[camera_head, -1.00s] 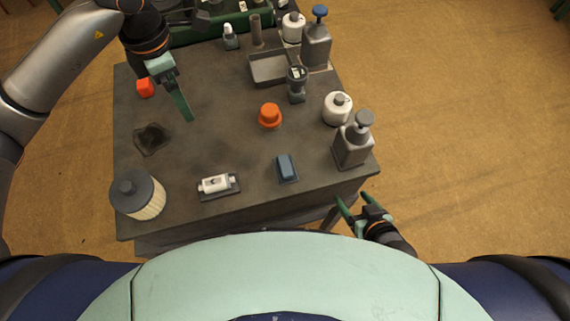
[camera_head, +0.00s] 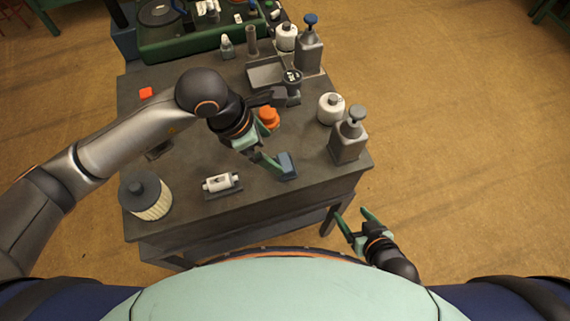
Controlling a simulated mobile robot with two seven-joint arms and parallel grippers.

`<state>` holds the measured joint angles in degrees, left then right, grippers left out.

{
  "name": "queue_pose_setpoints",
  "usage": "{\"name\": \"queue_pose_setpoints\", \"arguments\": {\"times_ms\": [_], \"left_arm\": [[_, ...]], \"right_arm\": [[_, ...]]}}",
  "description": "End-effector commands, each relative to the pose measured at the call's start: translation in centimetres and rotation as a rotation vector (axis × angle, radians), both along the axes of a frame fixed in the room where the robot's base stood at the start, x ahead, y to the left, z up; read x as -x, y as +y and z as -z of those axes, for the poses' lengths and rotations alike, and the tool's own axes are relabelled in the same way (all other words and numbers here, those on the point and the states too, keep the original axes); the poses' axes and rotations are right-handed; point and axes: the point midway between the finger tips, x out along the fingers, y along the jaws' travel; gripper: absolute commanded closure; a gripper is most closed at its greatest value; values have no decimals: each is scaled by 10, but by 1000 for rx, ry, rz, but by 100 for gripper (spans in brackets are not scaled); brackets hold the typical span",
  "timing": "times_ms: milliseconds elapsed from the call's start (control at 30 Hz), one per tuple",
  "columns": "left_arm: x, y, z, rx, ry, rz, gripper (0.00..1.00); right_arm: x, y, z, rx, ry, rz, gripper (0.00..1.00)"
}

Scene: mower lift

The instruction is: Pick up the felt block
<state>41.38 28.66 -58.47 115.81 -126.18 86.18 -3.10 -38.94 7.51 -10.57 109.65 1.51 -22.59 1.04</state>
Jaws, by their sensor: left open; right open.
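A blue-grey block (camera_head: 288,165), which looks like the felt block, lies on the workbench (camera_head: 270,200) near its front edge, right of center. My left gripper (camera_head: 274,165) has come down at the block's left side and is open. One green finger reaches the block's left edge; I cannot tell whether it touches, or whether the block is between the fingers. My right gripper (camera_head: 355,226) is open and empty, off the bench's front right corner, above the floor.
A white fitting on a dark plate (camera_head: 222,183) and a pleated filter (camera_head: 150,202) stand left of the block. An orange knob (camera_head: 269,117) is behind my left gripper. A grey pump can (camera_head: 347,143) and white jar (camera_head: 330,108) stand right.

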Motion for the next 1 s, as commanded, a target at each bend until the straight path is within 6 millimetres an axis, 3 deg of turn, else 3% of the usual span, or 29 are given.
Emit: {"name": "queue_pose_setpoints", "arguments": {"times_ms": [600,900,1000], "left_arm": [[-10,-26,69,-1,2,1,0],[-11,-28,75,-2,0,1,0],[-11,-28,75,-2,0,1,9]], "right_arm": [[-2,0,-11,1,-4,0,25],[-1,0,-11,0,-3,1,25],[-1,0,-11,0,-2,1,25]]}}
